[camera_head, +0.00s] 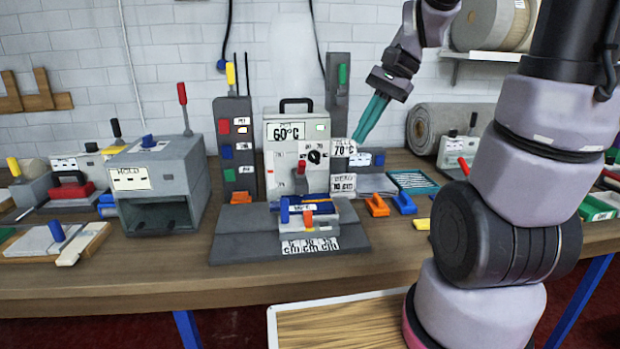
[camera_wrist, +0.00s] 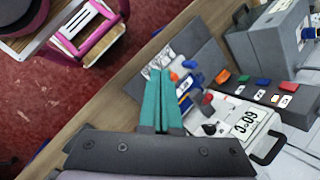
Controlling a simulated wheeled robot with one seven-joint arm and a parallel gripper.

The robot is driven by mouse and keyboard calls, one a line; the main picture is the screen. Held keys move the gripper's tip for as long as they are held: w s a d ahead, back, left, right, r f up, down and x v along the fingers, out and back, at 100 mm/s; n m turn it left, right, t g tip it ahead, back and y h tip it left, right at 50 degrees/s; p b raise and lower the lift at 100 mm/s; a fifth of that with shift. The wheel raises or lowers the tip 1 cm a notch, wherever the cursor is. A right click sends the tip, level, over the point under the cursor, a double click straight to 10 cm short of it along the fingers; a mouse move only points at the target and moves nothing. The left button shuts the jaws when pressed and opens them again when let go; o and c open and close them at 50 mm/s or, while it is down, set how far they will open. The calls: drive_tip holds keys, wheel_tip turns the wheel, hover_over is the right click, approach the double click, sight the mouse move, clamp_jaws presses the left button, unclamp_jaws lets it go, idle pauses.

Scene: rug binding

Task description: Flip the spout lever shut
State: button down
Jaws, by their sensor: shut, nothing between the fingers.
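A short lever with a red knob (camera_head: 301,178) stands upright in front of the box, above a blue roller (camera_head: 287,209). I cannot tell for certain that this is the spout lever. The red knob also shows in the wrist view (camera_wrist: 207,98). My gripper (camera_head: 357,139) has teal fingers, shut and empty, in the air right of the box and apart from the lever. In the wrist view, the fingers (camera_wrist: 158,73) hide part of the machine.
A grey HOLD machine (camera_head: 155,185) with a tall red-knobbed lever stands to the left. A grey panel (camera_head: 234,150) with coloured switches stands beside the box. Orange (camera_head: 376,205) and blue (camera_head: 404,203) clips lie to the right. The table's front edge is mostly clear.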

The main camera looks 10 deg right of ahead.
sight(301, 170)
drive_tip(key=w+d+f+m+t+y, duration=0.1)
drive_tip(key=w+f+m+t+y, duration=0.1)
drive_tip(key=w+f+m+y, duration=0.5)
drive_tip(key=w+d+f+m+t+y, duration=0.1)
drive_tip(key=w+f+m+t+y, duration=0.1)
drive_tip(key=w+f+m+y, duration=0.5)
wheel_tip(301, 170, down, 10)
drive_tip(key=w+m, duration=0.1)
drive_tip(key=m, duration=0.5)
drive_tip(key=shift+r, duration=0.25)
drive_tip(key=shift+w, duration=0.1)
drive_tip(key=x, duration=0.9)
drive_tip(key=shift+a, duration=0.35)
drive_tip(key=w+r, duration=0.2)
drive_tip(key=shift+w+a+r, duration=0.1)
drive_tip(key=shift+w+r, duration=0.05)
drive_tip(key=shift+w, duration=0.1)
drive_tip(key=shift+w+r, duration=0.3)
